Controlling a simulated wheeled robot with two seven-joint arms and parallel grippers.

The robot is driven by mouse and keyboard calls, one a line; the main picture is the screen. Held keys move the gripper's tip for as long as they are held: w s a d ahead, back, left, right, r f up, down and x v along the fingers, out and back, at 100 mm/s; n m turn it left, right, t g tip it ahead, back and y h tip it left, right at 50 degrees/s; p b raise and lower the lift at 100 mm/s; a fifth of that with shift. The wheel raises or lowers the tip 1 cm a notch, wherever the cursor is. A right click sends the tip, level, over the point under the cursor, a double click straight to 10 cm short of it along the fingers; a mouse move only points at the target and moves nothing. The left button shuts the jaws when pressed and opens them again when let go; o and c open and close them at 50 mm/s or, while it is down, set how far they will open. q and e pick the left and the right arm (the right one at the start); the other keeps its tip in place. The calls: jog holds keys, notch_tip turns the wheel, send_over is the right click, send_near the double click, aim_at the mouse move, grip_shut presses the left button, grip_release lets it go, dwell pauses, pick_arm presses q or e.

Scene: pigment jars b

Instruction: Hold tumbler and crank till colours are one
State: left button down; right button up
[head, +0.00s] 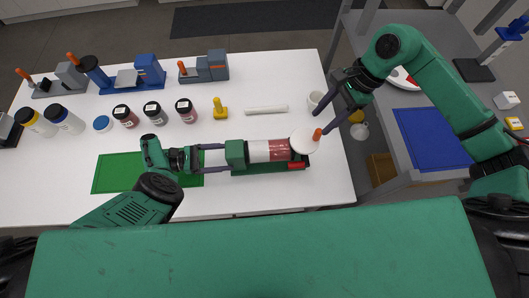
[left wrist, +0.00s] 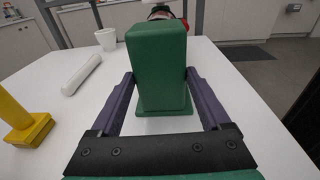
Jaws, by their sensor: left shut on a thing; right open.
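The tumbler has a green base (head: 268,170) with a green end block (head: 235,153) at its left. A lying jar (head: 268,151) on it shows white and dark red areas, not one colour. A white crank disc (head: 303,142) with an orange knob (head: 317,135) is at its right end. My left gripper (head: 224,157) is shut on the end block; the left wrist view shows the block (left wrist: 160,70) between the two fingers (left wrist: 158,100). My right gripper (head: 325,121) is open, its fingertips just above the knob; contact cannot be told.
Pigment jars (head: 153,112) and a yellow stand (head: 220,109) are behind the tumbler. A white rod (head: 266,109) and a white cup (head: 316,99) lie further right. A green mat (head: 113,174) is left. A blue mat (head: 431,138) lies on the grey side table.

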aim_at(319, 133)
jog(key=shift+s+a+f, duration=0.1)
jog(key=shift+s+f, duration=0.15)
notch_tip(319, 133, down, 7)
jog(key=shift+r, duration=0.15)
grip_shut()
